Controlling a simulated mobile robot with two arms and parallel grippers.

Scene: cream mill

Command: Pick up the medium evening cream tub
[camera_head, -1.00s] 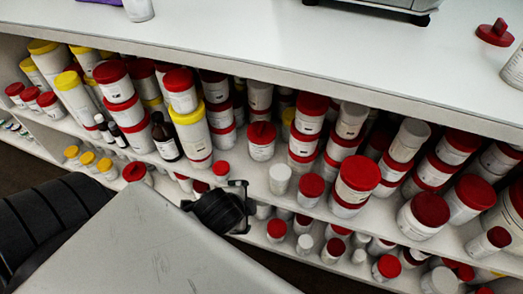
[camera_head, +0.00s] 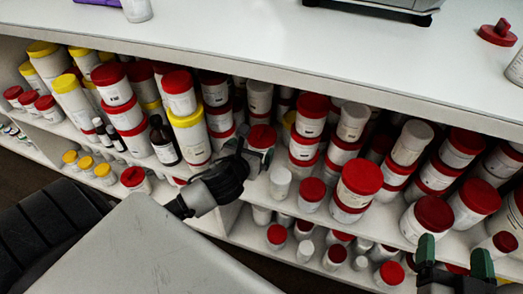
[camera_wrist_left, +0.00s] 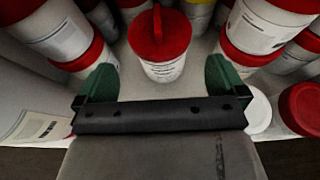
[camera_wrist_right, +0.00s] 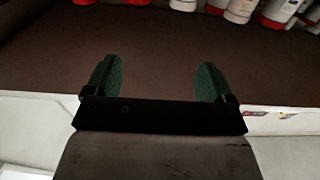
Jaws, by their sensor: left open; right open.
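A white tub with a red lid (camera_wrist_left: 160,68) stands upright on the shelf, between and just ahead of the spread fingers of my left gripper (camera_wrist_left: 160,84) in the left wrist view. A red raised handle shape shows on its lid. In the head view the same tub (camera_head: 262,140) is just beyond my left gripper (camera_head: 243,152), which is open and empty. I see no contact. Labels are too small to read, so I cannot tell which tub is the medium evening cream. My right gripper (camera_head: 455,258) is open and empty at the lower right; its fingers also show in the right wrist view (camera_wrist_right: 160,80).
Red-lidded tubs stand close on both sides, some stacked, such as a large one (camera_head: 359,178). Yellow-lidded tubs (camera_head: 189,135) and a dark bottle (camera_head: 163,142) are to the left. The white counter (camera_head: 250,35) overhangs the shelf. A lower shelf holds more small tubs.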

